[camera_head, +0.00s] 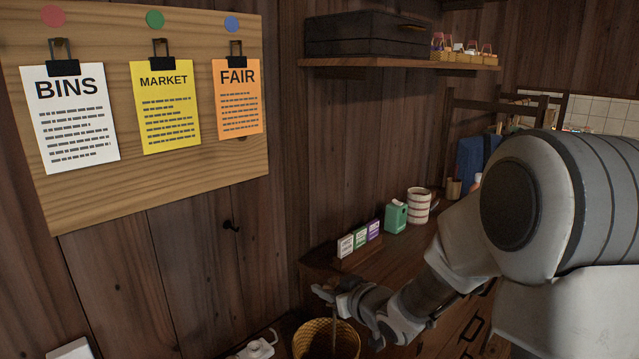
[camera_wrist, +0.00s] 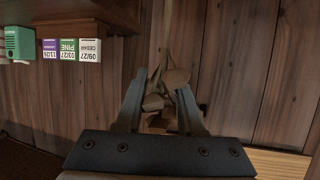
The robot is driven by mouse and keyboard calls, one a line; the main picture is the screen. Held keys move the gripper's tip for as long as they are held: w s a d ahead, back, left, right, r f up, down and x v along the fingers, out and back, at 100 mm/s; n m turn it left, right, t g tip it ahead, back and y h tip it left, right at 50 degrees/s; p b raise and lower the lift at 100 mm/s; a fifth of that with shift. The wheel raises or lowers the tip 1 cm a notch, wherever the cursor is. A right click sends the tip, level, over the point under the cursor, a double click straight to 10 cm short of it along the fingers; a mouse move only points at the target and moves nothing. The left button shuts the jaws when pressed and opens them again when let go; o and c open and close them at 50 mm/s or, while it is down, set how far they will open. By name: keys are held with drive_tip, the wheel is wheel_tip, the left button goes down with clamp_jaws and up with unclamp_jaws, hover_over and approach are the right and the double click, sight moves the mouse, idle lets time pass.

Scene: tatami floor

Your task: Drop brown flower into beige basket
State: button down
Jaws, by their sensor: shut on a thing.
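A brown flower (camera_wrist: 174,78) with dry, papery tan petals sits between the fingers of my gripper (camera_wrist: 165,92) in the wrist view. A thin pale stem-like strip runs up from it. My gripper is shut on the flower. In the head view my gripper (camera_head: 338,291) hangs above the woven beige basket (camera_head: 318,342), whose lower part is cut off by the bottom edge. The flower is too small to make out clearly in the head view. The basket does not show in the wrist view.
A wooden counter (camera_head: 395,235) holds small labelled boxes (camera_head: 360,238), a green box (camera_head: 396,217) and a striped pot (camera_head: 418,206) behind my arm. A white object (camera_head: 256,348) is left of the basket. A pinboard (camera_head: 215,165) hangs on the wooden wall.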

wheel_tip(320, 180, down, 5)
drive_tip(key=b, duration=0.3)
drive_tip(key=shift+r, duration=0.2)
drive_tip(key=shift+c, duration=2.2)
unclamp_jaws()
